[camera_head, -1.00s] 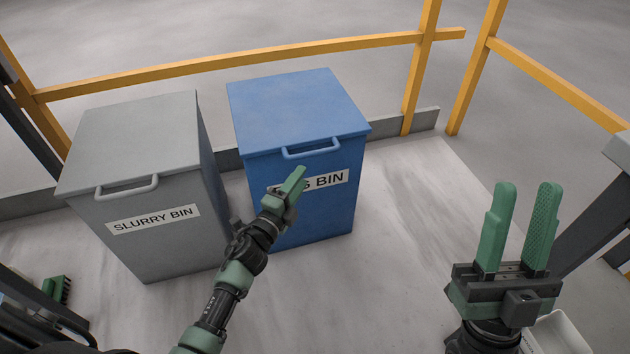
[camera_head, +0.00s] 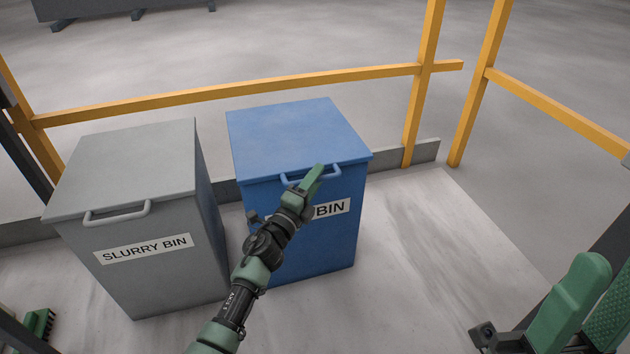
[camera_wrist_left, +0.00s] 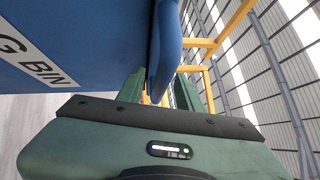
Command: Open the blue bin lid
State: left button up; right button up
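The blue bin (camera_head: 318,235) stands with its flat lid (camera_head: 295,135) closed. A blue handle (camera_head: 296,180) sticks out from the lid's front edge. My left gripper (camera_head: 314,175) is at the handle, in front of the bin, and hides part of its label. In the left wrist view the fingers of my left gripper (camera_wrist_left: 158,88) stand apart, with the blue handle (camera_wrist_left: 165,50) reaching down between them. Whether they touch it I cannot tell. My right gripper (camera_head: 598,285) is open and empty at the lower right, partly cut off by the picture edge.
A grey slurry bin (camera_head: 150,260) with its own handle stands just left of the blue bin. A yellow railing (camera_head: 230,90) runs behind both bins. A green brush (camera_head: 38,325) lies at the lower left. The floor (camera_head: 430,240) right of the blue bin is clear.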

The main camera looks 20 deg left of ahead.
pick_arm(q)
grip_shut()
jog(key=shift+f, duration=0.1)
dwell(1.2)
